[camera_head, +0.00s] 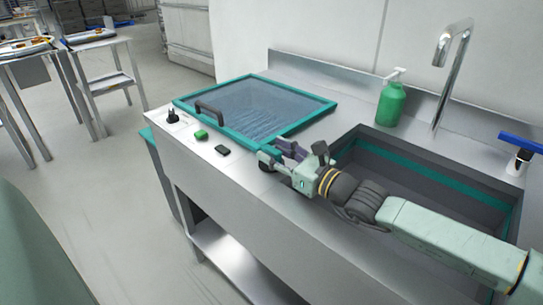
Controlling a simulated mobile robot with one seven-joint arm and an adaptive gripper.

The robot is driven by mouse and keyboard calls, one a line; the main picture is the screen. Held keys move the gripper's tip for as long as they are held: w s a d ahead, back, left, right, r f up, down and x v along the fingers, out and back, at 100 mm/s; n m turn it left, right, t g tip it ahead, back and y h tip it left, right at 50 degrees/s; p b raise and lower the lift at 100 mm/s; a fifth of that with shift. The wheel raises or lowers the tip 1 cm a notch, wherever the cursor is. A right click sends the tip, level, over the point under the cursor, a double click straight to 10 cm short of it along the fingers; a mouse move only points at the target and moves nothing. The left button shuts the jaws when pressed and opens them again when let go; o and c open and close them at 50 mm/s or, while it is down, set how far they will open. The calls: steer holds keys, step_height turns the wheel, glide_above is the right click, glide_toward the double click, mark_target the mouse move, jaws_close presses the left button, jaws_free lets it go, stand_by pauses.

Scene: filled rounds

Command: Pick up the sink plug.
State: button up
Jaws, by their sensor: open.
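My gripper (280,157) is open at the left front edge of the sink basin, over the steel counter. Nothing shows between its fingers, though the fingertips are small and partly hidden by the wrist. A small dark upright item (173,117) stands at the counter's left end; it may be the sink plug, but it is too small to be sure. A small flat black item (222,150) lies closer to my gripper, left of it. A small green block (201,134) lies between these two. All three are apart from my gripper.
A teal-framed clear panel with a dark handle (210,111) lies on the counter behind the small items. The sink basin (400,160) is under my arm. A green soap bottle (390,103) and a tall faucet (447,70) stand behind it. A blue-topped item (519,158) stands right.

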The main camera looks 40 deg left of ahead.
steer(key=shift+c, duration=0.4)
jaws_close()
